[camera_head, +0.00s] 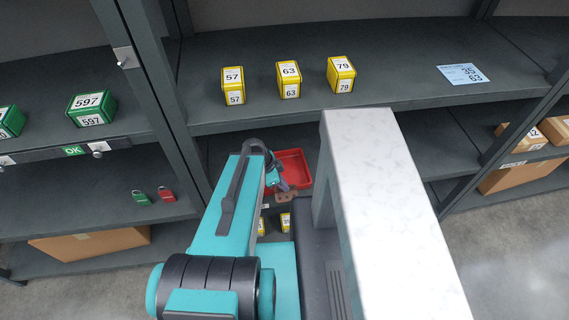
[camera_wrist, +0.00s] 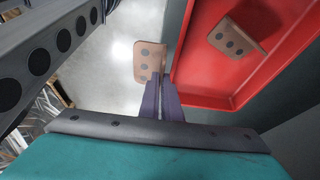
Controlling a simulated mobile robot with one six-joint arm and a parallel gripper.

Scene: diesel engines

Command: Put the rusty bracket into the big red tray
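My gripper (camera_wrist: 164,92) has its two purple fingers close together, shut on a rusty bracket (camera_wrist: 149,61), a brown plate with dark holes at the fingertips. In the head view, my gripper (camera_head: 279,184) and the held bracket (camera_head: 288,197) are at the front of the big red tray (camera_head: 295,160). In the wrist view, the bracket is just left of the tray (camera_wrist: 207,80), outside its wall, with pale floor behind it. A second brown bracket (camera_wrist: 238,37) lies inside the tray. The arm partly hides the tray in the head view.
Yellow boxes (camera_head: 288,80) stand on the shelf above the tray, and more yellow boxes (camera_head: 285,222) show below it. Green boxes (camera_head: 91,108) and two padlocks (camera_head: 154,196) are on the left shelves. A grey beam with dark holes (camera_wrist: 60,45) is left of my gripper.

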